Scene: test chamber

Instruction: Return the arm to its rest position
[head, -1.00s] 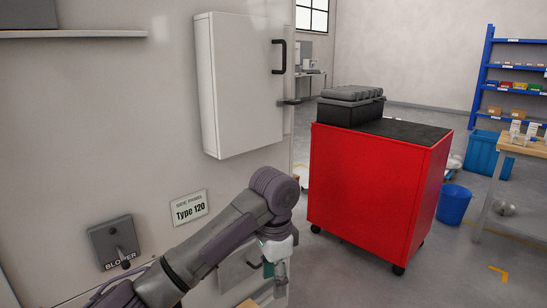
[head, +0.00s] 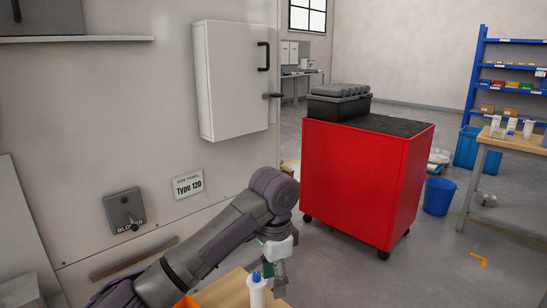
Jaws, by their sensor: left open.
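My left arm comes in from the lower left of the head view and bends down at its elbow. My left gripper (head: 280,280) hangs at the bottom middle, pointing down, open, with nothing seen between its fingers. Close to its left is a white bottle with a blue cap (head: 257,289), standing at a wooden surface (head: 226,291). I cannot tell whether gripper and bottle touch. My right gripper is not in view.
A white wall cabinet (head: 236,80) with a black handle and a blower switch (head: 125,211) are on the left panel. A red cart (head: 355,185) carrying a black case (head: 339,102) stands right of the arm. Floor is clear at lower right.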

